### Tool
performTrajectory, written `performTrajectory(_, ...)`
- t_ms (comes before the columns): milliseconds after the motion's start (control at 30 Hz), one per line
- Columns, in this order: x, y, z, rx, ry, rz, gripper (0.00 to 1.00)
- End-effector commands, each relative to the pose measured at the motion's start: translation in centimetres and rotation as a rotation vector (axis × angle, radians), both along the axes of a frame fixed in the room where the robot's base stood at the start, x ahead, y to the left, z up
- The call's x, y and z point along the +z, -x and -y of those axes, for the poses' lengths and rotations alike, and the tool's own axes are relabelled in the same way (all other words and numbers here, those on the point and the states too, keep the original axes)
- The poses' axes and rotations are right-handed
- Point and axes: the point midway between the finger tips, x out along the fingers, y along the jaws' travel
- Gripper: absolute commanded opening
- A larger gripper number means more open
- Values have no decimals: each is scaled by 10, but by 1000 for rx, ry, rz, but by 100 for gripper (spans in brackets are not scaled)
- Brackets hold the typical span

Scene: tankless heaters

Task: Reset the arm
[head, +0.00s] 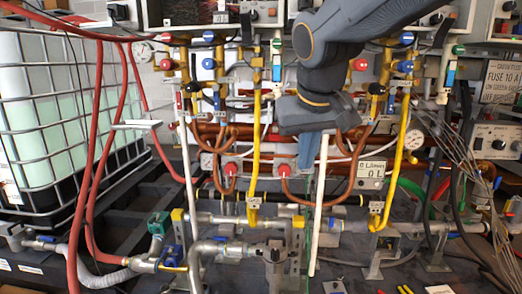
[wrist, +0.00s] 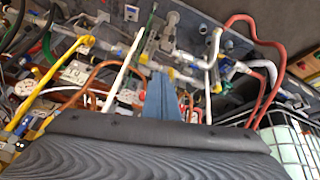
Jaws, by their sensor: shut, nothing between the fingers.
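My arm comes in from the top right of the head view and bends down at a dark grey elbow. My gripper (head: 308,164) points down in front of the copper and yellow pipes, near the middle of the picture. Its blue-grey fingers are together with nothing between them. In the wrist view the gripper (wrist: 162,82) shows as a blue finger beyond the dark wrist housing, against the pipework. The picture there is turned, with the white tank at the lower right. I cannot tell how far the fingertips are from the pipes. The arm hides part of the panel behind it.
A caged white tank (head: 40,130) stands at the left, with red hoses (head: 97,130) in front. Yellow pipes (head: 256,140) and a flow meter (head: 371,175) flank the gripper. Grey metal pipes (head: 225,219) run low across the front. Loose wires (head: 450,140) hang at the right.

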Motion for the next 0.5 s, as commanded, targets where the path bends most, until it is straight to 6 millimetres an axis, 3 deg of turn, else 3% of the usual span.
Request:
performTrajectory(33, -29, 23, 1, 14, 2, -73, 0)
performTrajectory(200, -103, 94, 2, 61, -8, -278, 0)
performTrajectory(433, -167, 183, 4, 110, -39, -497, 0)
performTrajectory(467, -173, 194, 4, 114, -43, -523, 0)
performTrajectory(500, -167, 195, 6, 107, -46, -527, 0)
